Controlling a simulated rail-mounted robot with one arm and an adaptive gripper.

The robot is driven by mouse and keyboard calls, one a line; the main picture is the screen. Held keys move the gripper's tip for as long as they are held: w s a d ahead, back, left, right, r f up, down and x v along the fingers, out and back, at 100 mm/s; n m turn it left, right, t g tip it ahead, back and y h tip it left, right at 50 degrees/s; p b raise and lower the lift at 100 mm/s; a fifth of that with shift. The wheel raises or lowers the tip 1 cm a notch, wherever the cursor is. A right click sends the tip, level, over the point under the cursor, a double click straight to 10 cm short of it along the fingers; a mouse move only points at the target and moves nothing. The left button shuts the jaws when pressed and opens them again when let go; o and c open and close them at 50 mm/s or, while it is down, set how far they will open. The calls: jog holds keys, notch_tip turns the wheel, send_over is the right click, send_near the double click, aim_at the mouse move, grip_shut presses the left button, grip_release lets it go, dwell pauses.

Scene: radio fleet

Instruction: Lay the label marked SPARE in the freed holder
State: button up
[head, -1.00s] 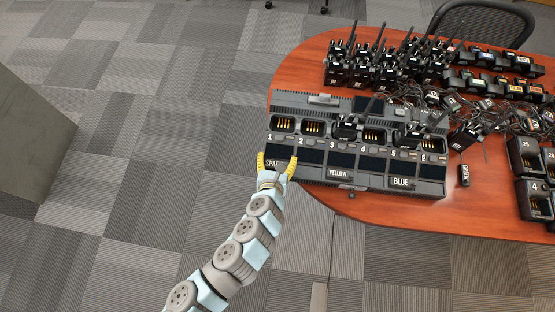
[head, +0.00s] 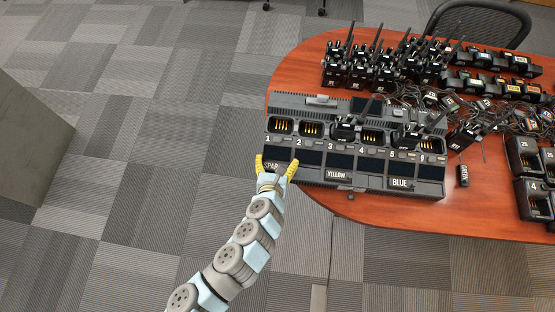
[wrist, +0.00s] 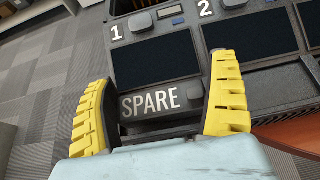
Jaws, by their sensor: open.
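The SPARE label (wrist: 153,101), dark with white letters, is at the front of column 1 of the charger, below a black panel; it also shows in the head view (head: 271,166), partly covered by my gripper. My gripper (wrist: 160,88) is open, its yellow fingers on either side of the label; in the head view the gripper (head: 276,165) is at the charger's front left corner. I cannot tell whether the fingers touch the label. The grey charger (head: 313,174) has numbered columns. The YELLOW label (head: 338,174) is at column 3 and the BLUE label (head: 400,183) at column 5.
Radios stand in bays 3 and 5; bays 1, 2, 4 and 6 look empty. A GREEN label (head: 463,175) lies on the red-brown table (head: 400,212), right of the charger. Several radios (head: 350,72), tangled cables and small chargers (head: 535,200) crowd the back and right.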

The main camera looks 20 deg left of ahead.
jog(key=shift+s+a+f, duration=0.15)
jog(key=shift+f, duration=0.05)
jog(key=shift+r, duration=0.3)
jog(key=p+v, duration=0.4)
jog(key=v, duration=0.8)
jog(key=shift+r, duration=0.1)
